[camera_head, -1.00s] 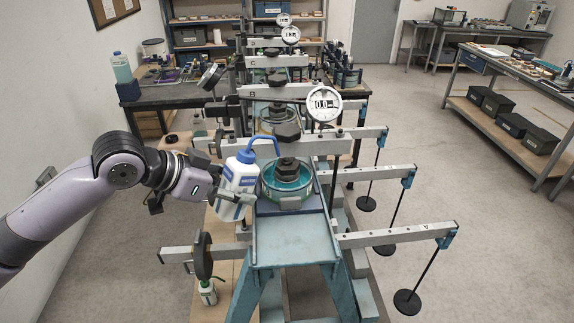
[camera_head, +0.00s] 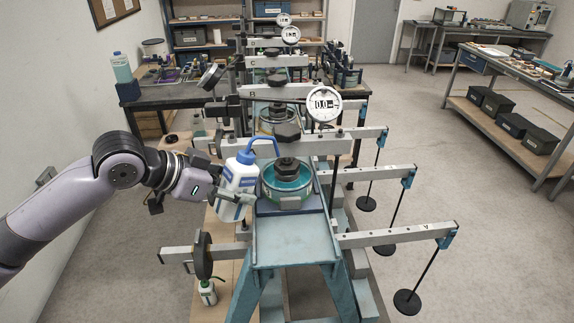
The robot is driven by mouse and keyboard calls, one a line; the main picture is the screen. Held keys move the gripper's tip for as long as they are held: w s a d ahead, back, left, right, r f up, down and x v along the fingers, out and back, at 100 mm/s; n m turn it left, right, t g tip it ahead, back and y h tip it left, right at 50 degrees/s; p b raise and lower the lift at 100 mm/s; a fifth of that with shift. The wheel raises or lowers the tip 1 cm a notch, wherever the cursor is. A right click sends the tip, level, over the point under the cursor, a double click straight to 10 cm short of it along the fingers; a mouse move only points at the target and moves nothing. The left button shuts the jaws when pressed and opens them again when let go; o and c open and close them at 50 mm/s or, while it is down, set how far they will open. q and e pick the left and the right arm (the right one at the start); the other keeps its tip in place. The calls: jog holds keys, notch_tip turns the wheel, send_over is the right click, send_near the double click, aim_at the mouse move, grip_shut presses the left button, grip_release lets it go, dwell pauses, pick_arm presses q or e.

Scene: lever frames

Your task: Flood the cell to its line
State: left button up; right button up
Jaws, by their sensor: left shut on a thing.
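My left gripper (camera_head: 222,199) is shut on a white wash bottle (camera_head: 238,184) with a blue cap and a blue bent spout. The bottle is tilted a little, to the left of the nearest cell. The fill line cannot be made out. My right gripper does not show.
A dial gauge (camera_head: 323,104) stands just behind the cell. Lever beams (camera_head: 395,236) with hanging rods and discs reach out to the right. More similar frames stand behind. A small bottle with a green top (camera_head: 207,292) sits low at front left.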

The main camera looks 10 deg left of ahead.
aim_at(230, 167)
pick_arm(q)
jog(key=shift+r, duration=0.15)
notch_tip(230, 167, up, 3)
jog(key=p, duration=0.3)
jog(key=shift+r, duration=0.9)
